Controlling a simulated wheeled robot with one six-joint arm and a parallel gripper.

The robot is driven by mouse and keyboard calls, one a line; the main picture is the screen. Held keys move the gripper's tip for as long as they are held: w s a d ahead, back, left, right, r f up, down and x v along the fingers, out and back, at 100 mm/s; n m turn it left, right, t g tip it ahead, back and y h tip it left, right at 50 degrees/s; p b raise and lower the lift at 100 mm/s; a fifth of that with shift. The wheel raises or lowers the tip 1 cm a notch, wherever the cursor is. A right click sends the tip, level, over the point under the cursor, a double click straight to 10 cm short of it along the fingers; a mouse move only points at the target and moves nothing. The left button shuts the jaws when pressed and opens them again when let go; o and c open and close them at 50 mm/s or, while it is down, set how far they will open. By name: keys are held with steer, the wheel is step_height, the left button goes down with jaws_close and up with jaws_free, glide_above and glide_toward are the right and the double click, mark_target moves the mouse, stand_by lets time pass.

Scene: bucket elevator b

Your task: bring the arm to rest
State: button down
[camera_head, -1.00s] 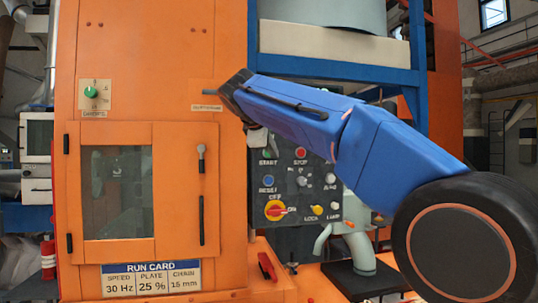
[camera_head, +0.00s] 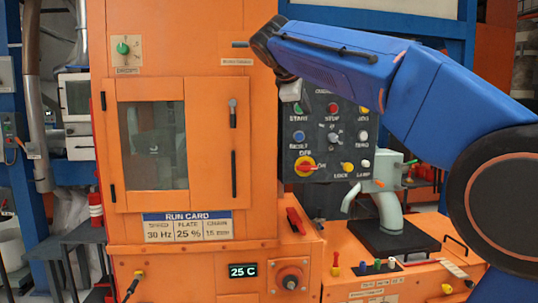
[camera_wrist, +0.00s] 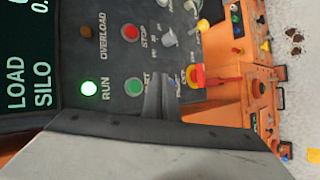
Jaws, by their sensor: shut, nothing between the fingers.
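My blue arm (camera_head: 345,60) reaches from the right across the front of the orange machine. Its end, my gripper (camera_head: 290,92), hangs just above the START button on the dark control panel (camera_head: 325,135). In the wrist view my gripper (camera_wrist: 160,97) shows as a grey shape with its fingers together, over the panel beside the green START button (camera_wrist: 133,87). It seems to hold nothing. I cannot tell how far it is from the panel. The green RUN lamp (camera_wrist: 89,88) is lit and the OVERLOAD lamp (camera_wrist: 86,32) is dark.
The orange cabinet (camera_head: 263,160) with a windowed door stands left of the panel. A red and yellow rotary switch (camera_head: 305,167) sits low on the panel. Below right, an orange bench (camera_head: 400,285) carries a grey pipe fitting (camera_head: 388,205) and small coloured items.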

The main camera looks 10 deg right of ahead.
steer(key=s+d+f+m+g+y, duration=0.1)
steer(key=s+d+f+m+y, duration=0.2)
steer(key=s+f, duration=0.75)
steer(key=s+d+f+m+g, duration=0.2)
steer(key=s+d+f, duration=0.4)
steer(key=s+f, duration=0.5)
steer(key=s+f+m+y, duration=0.1)
steer(key=s+f+m, duration=0.2)
steer(key=s+f, duration=0.7)
steer(key=s+a+f+m+g+y, duration=0.1)
steer(key=s+f+m, duration=0.3)
steer(key=s+f, duration=0.5)
step_height(320, 180, down, 8)
steer(key=shift+s+f+g+y, duration=0.1)
steer(key=shift+s+g+y, duration=0.25)
steer(key=shift+y, duration=0.35)
steer(key=shift+a, duration=0.2)
